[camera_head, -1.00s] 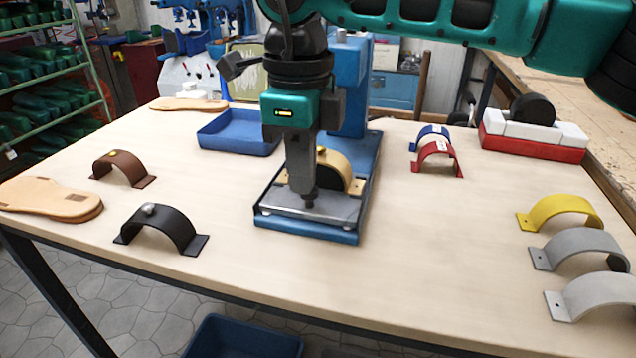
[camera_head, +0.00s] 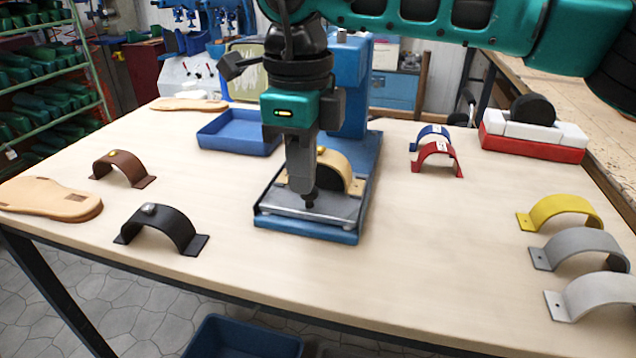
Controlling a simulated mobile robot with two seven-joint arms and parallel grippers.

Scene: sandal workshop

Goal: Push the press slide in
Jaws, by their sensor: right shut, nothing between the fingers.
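The blue press (camera_head: 352,100) stands at the middle of the table, with its base reaching toward the front. The grey metal press slide (camera_head: 335,207) lies on the front of that base. A tan strap over a black form (camera_head: 336,172) sits on the slide, partly hidden by my gripper. My right gripper (camera_head: 309,200) is shut and empty, pointing down over the front part of the slide. Its tip looks at or just above the plate; I cannot tell whether it touches. My left gripper is not in view.
A blue tray (camera_head: 238,146) lies left of the press. Brown (camera_head: 122,171) and black (camera_head: 160,228) straps stand at left, near tan soles (camera_head: 50,197). Red (camera_head: 437,158) and blue straps stand right of the press. Yellow (camera_head: 562,210) and grey straps stand at the right edge. The front table middle is clear.

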